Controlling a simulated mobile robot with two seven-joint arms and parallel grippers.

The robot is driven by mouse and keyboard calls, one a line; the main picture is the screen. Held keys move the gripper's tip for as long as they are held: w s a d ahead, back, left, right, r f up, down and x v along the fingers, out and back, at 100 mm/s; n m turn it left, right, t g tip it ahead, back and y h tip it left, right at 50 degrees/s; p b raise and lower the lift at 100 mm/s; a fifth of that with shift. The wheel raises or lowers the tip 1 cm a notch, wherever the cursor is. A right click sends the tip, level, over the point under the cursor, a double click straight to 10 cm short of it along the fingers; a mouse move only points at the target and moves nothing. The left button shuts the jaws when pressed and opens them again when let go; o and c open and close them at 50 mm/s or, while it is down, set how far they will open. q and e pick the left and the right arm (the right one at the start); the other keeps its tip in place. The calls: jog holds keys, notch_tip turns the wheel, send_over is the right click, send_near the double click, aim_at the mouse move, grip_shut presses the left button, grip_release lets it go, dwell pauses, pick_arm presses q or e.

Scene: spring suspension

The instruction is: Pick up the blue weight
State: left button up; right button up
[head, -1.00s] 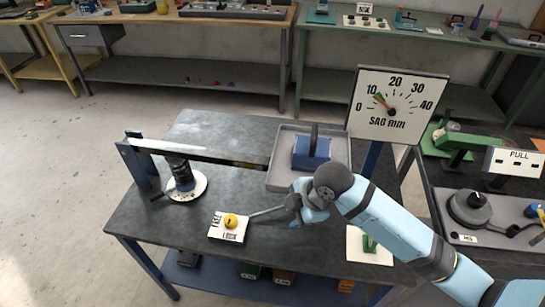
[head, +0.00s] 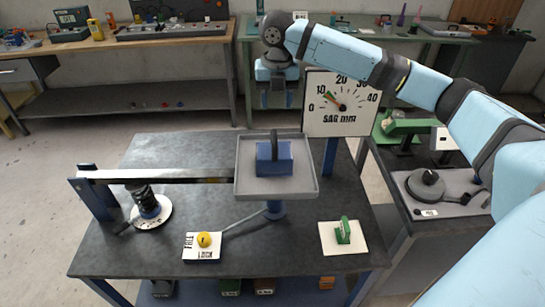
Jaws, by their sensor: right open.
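The blue weight (head: 273,163) is a block with a dark upright handle (head: 274,139). It sits in the grey tray (head: 304,191), which stands on a blue post at the right end of the metal beam (head: 163,178). My right gripper (head: 276,98) hangs fingers down, open and empty. In the picture it is above the weight's handle, clearly apart from it. My left gripper is not in view.
The sag dial (head: 342,104) stands just right of the tray. A yellow lock knob (head: 204,239) with a lever, a spring (head: 145,202) on a white disc, and a green piece (head: 343,231) on a white plate are on the table.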

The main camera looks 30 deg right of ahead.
aim_at(274, 135)
notch_tip(274, 135, down, 8)
jog(key=shift+p, duration=0.3)
jog(key=shift+a+f+p, duration=0.15)
jog(key=shift+f+p, duration=0.15)
jog(key=shift+f, duration=1.1)
jog(key=shift+a+f+p, duration=0.15)
jog(key=shift+f+p, duration=0.1)
jog(key=shift+f, duration=1.1)
jog(key=shift+c, duration=0.4)
grip_shut()
jog(key=shift+r, duration=0.1)
jog(key=shift+w+r, duration=0.1)
jog(key=shift+w, duration=0.05)
